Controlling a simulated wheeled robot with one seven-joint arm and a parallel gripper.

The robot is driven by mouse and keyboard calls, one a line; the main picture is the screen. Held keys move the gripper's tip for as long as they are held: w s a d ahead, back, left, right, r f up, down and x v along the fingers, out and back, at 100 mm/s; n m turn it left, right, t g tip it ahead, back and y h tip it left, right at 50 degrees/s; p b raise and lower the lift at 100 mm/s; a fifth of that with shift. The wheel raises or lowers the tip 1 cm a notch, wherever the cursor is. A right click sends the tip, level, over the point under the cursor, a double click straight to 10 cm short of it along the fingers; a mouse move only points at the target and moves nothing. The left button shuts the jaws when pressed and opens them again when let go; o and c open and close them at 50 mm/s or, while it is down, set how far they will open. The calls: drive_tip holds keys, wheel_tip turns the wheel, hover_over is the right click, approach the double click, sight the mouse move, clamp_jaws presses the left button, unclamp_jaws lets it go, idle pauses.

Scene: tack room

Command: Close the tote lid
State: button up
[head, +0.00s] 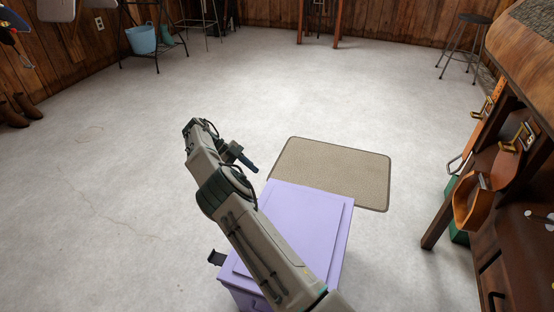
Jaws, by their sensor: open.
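The lilac tote (246,299) stands at the bottom centre of the head view, partly covered by my arm. Its lid (315,215), a lilac panel with a raised border, shows from above and looks roughly flat; I cannot tell whether it is fully down. A small black piece (217,257) sticks out at the tote's left side; it is unclear what it is. My arm crosses over the tote from lower right to upper left. My gripper (246,160) seems to be the dark part near the arm's far end, beyond the lid's upper left corner, open, with no visible contact.
A beige mat (335,170) lies on the floor just beyond the tote. The floor at left is clear.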

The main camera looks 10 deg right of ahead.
drive_tip(key=s+d+r+p, duration=0.2)
drive_tip(key=d+r, duration=0.4)
drive_tip(key=d, duration=0.3)
drive_tip(key=shift+s+d+p, duration=0.3)
drive_tip(key=shift+s+d, duration=0.1)
drive_tip(key=shift+s, duration=0.4)
drive_tip(key=shift+r, duration=0.15)
drive_tip(key=s+d+r+n+t+y+p, duration=0.1)
drive_tip(key=s+d+r+n+y+p, duration=0.2)
drive_tip(key=r, duration=0.5)
drive_tip(key=s+r+n+t+y+p, duration=0.1)
drive_tip(key=s+r+n+y+p, duration=0.1)
drive_tip(key=s+r+n+p, duration=0.4)
drive_tip(key=s+d+r+n+y+p, duration=0.1)
drive_tip(key=s+d+r+y+p, duration=0.2)
drive_tip(key=r, duration=0.6)
drive_tip(key=s+a+r+n+t+p, duration=0.2)
drive_tip(key=s+r+n+t+p, duration=0.1)
drive_tip(key=s+r+n+p, duration=0.4)
drive_tip(key=s+a+r+n+t+y+p, duration=0.1)
drive_tip(key=s+a+r+n+t+p, duration=0.1)
drive_tip(key=s+r+n+p, duration=0.4)
drive_tip(key=shift+s+a+r+n+t+p, duration=0.15)
drive_tip(key=shift+s+r+n+t+p, duration=0.35)
drive_tip(key=shift+s+r, duration=2.3)
drive_tip(key=shift+s+f, duration=0.8)
